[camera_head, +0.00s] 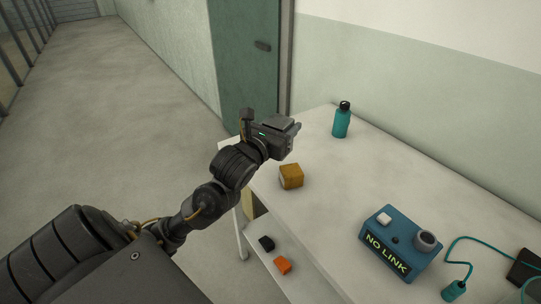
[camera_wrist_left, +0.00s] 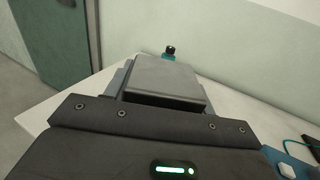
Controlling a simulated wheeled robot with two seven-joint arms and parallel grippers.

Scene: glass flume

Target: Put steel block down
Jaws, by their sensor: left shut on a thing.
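My left gripper (camera_head: 287,138) is shut on the dark grey steel block (camera_head: 281,123) and holds it over the far left part of the white table (camera_head: 345,188). In the left wrist view the block (camera_wrist_left: 166,78) shows as a flat grey slab between the fingers of the left gripper (camera_wrist_left: 165,85). Whether its underside touches the table is hidden. My right gripper is not in view.
A brown-yellow cube (camera_head: 291,176) sits near the table's left edge, close below the gripper. A teal bottle (camera_head: 342,120) stands behind. A blue "NO LINK" box (camera_head: 400,244) and teal cable (camera_head: 470,238) are at right. Black (camera_head: 266,243) and orange (camera_head: 283,264) pieces lie lower.

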